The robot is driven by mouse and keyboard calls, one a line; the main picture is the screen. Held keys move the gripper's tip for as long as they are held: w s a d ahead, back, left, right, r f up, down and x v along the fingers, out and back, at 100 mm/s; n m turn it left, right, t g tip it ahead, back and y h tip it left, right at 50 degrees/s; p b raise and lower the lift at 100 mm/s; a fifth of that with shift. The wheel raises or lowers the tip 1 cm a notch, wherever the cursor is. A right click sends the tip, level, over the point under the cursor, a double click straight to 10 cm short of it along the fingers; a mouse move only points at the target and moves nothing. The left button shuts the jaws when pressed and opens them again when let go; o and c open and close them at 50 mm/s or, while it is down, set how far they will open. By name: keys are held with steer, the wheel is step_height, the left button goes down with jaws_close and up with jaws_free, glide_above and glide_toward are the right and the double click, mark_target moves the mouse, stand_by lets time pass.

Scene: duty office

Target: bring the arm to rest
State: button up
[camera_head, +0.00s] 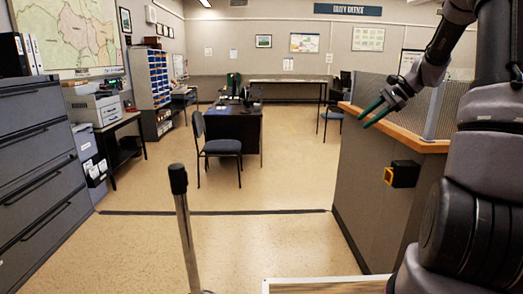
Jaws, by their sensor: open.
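My gripper (378,108) shows at the upper right, with green fingers pointing down and left. It is open, and I see nothing between the fingers. It appears in front of the wood-edged top of the grey counter (385,195); I cannot tell how far it is from that top. My arm is bent and fills the right side of the view.
A grey post with a black top (182,200) stands close in front. Grey filing drawers (38,150) line the left. A blue chair (222,147) and a dark desk (240,125) stand mid-room. Open floor (130,245) lies ahead and left.

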steer(key=s+a+r+n+t+h, duration=0.1)
steer(key=s+a+r+n+h, duration=0.1)
steer(key=s, duration=0.8)
steer(key=s+a+r+n+t+h, duration=0.1)
steer(key=s+a+r+n, duration=0.3)
steer(key=s, duration=0.6)
steer(key=s+a+r+n+t+h, duration=0.1)
steer(key=s+a+r+n+h, duration=0.2)
steer(key=s, duration=0.7)
step_height(320, 180, up, 2)
steer(key=shift+a+r+n+t, duration=0.15)
steer(key=shift+a+n+t, duration=0.15)
steer(key=shift+a+n, duration=0.5)
steer(key=shift+a, duration=0.3)
